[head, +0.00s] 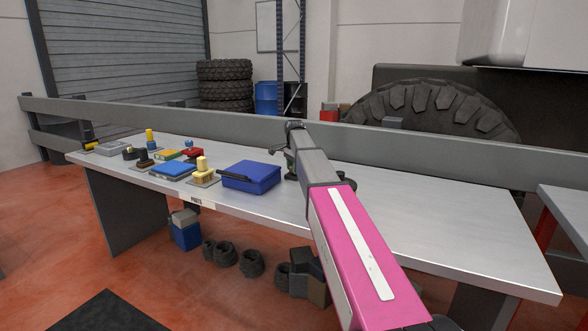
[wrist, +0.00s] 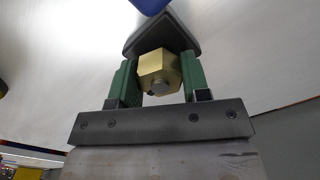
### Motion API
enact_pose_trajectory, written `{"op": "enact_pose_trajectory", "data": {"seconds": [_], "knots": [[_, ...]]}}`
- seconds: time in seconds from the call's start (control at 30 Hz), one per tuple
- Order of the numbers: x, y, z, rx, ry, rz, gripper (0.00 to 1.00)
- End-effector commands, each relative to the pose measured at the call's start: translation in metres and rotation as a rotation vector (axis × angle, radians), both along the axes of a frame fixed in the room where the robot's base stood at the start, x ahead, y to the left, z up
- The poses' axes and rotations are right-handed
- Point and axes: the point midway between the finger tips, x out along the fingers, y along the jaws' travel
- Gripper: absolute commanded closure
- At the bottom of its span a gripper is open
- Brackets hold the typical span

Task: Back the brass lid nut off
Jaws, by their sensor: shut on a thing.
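The brass lid nut (wrist: 159,72) is a gold hexagonal piece with a grey stud end showing at its centre, in the middle of the wrist view. It sits over a dark block-shaped base (wrist: 160,32) on the metal bench. My gripper (wrist: 160,80) has its two green fingers on either side of the nut and is shut on it. In the head view my gripper (head: 290,165) is small and partly hidden behind my arm, low over the bench; the nut cannot be made out there.
The grey bench (head: 440,230) is bare to the right. A blue box (head: 251,176) stands just left of my gripper. Further left are a yellow part on a plate (head: 203,172), a blue tray (head: 172,170) and several small parts. A grey rail (head: 240,121) runs behind the bench.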

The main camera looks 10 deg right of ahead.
Motion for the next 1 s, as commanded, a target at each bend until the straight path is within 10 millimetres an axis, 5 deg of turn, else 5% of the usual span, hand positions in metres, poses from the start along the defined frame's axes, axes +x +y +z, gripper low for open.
{"op": "enact_pose_trajectory", "data": {"seconds": [1.0], "knots": [[-0.0003,0.0001,-0.0005,0.000,0.000,0.961,0.81]]}}
